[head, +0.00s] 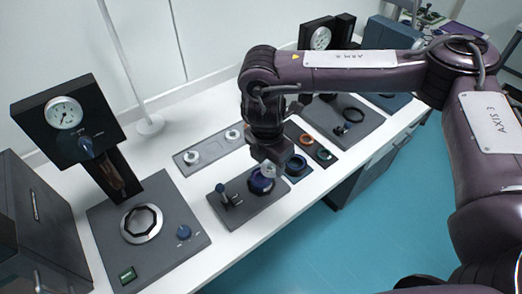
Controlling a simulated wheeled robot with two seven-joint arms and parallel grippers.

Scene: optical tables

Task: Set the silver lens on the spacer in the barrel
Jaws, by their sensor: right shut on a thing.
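My right gripper (269,169) points down just above the dark blue barrel (262,184), which stands on a grey base plate (235,211). It is shut on a small pale, shiny piece that looks like the silver lens (268,168); the piece is small and partly covered by the fingers. It is at the barrel's mouth, and I cannot tell whether it touches anything inside. The spacer is not visible, as the barrel's inside is hidden from this angle. My left gripper is not in view.
A grey tray (210,147) with pale round pieces lies behind the barrel. Coloured rings (297,164) sit on dark plates to the right. A small knobbed post (222,192) stands left of the barrel. A gauge press (65,113) stands at left. The white table's front edge is close.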

